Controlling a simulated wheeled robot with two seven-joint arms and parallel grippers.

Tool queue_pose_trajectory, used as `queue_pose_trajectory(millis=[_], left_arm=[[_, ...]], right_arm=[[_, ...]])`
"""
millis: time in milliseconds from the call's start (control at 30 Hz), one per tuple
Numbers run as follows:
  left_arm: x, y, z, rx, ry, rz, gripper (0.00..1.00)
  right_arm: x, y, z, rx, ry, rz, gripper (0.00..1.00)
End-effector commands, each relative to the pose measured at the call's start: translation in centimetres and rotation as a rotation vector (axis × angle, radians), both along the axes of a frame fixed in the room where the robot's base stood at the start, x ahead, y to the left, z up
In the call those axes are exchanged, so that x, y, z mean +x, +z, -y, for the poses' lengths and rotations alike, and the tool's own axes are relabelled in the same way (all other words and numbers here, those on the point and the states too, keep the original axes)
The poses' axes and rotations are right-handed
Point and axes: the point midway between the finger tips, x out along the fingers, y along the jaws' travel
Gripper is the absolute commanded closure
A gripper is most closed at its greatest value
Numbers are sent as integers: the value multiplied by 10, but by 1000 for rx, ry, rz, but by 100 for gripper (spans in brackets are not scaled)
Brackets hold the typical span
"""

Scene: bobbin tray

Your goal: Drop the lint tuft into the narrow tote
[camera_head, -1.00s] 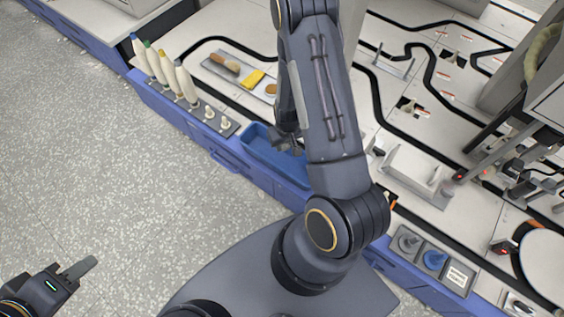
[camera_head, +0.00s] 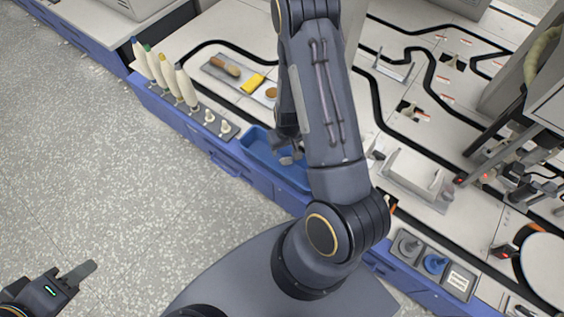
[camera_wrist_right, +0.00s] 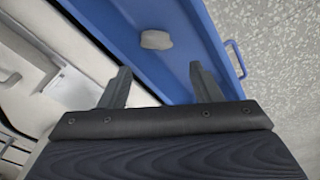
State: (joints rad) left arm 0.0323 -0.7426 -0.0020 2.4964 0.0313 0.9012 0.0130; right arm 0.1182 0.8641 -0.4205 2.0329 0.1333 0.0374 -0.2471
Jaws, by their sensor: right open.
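The narrow tote is a long blue tray (camera_head: 258,153) at the front edge of the bench, partly hidden by my right arm. It also fills the middle of the right wrist view (camera_wrist_right: 110,32). A grey lump, the lint tuft (camera_wrist_right: 156,39), shows against the tote's inside, apart from my fingers. My right gripper (camera_wrist_right: 158,84) is open and empty over the tote, its two fingers spread. In the head view my right gripper (camera_head: 290,154) is partly hidden and the tuft cannot be made out. My left gripper (camera_head: 78,273) is low at the left, over the floor; its jaw opening is unclear.
A rack of pale bobbins (camera_head: 172,76) stands left of the tote. Behind it is a tray with brushes and a yellow block (camera_head: 253,83). A grey handled part (camera_head: 415,175) and a panel with a blue knob (camera_head: 434,264) lie to the right. The floor at left is clear.

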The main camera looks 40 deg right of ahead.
Motion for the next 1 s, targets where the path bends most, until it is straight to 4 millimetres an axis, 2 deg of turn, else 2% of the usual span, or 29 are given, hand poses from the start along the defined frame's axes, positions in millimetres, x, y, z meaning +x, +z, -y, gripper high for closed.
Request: queue_pose_trajectory(millis=[33,100,333,1000], left_arm=[[0,7,0,0,0,0,64],[0,11,0,0,0,0,64],[0,22,0,0,0,0,64],[0,23,0,0,0,0,64]], right_arm=[[0,13,0,-1,1,3,42],[-1,27,0,-1,1,5,42],[-6,58,-2,-1,1,3,42],[-6,69,-4,9,-5,9,42]])
